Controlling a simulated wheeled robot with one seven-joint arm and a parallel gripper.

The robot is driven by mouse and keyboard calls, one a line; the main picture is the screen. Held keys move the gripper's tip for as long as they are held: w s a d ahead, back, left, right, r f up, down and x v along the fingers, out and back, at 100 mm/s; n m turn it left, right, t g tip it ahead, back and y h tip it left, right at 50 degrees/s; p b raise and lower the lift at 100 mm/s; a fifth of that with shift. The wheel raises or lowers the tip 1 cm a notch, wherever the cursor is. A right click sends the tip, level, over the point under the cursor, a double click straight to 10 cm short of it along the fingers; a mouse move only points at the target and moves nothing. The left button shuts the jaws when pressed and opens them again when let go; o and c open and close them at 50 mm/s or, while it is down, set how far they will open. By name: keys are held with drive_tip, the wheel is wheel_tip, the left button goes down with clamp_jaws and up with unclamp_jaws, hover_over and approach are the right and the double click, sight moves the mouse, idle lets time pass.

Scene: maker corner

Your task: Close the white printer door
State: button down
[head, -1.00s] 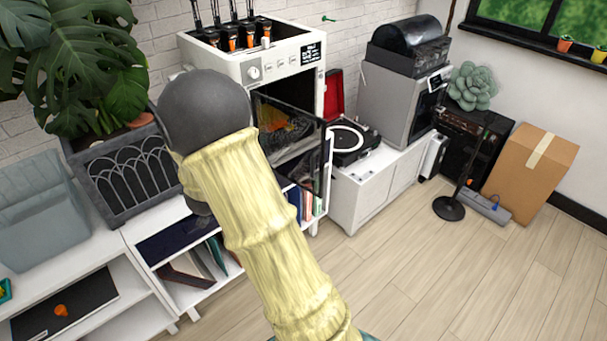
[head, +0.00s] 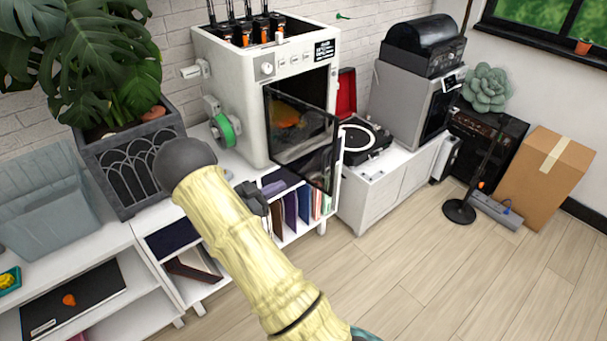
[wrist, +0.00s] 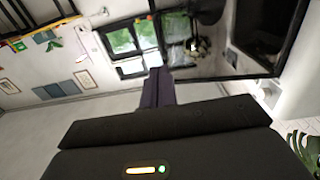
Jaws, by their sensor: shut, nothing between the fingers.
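The white printer (head: 225,95) stands on a white shelf unit. Its dark-framed clear door (head: 305,150) stands open, angled out from the front, with orange material visible behind the pane. My gripper (head: 256,200) is a small dark shape left of and below the door, in front of the shelf, apart from the door as far as I can tell. In the wrist view my gripper (wrist: 158,88) has its dark fingers together with nothing between them. The dark-framed pane, apparently the door (wrist: 225,68), spans the upper right there, beyond the fingertips.
A planter (head: 140,165) and grey bin (head: 45,215) stand left of the printer. A green spool (head: 226,128) hangs on its left side. A record player (head: 365,140) sits on the low cabinet (head: 375,190) to the right. The wooden floor in front is clear.

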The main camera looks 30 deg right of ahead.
sight(323, 165)
drive_tip(key=d+p, duration=0.4)
drive_tip(key=d, duration=0.9)
drive_tip(key=shift+w, duration=0.15)
drive_tip(key=shift+w+d+f, duration=0.1)
drive_tip(key=shift+d, duration=0.25)
drive_tip(key=shift+w, duration=0.1)
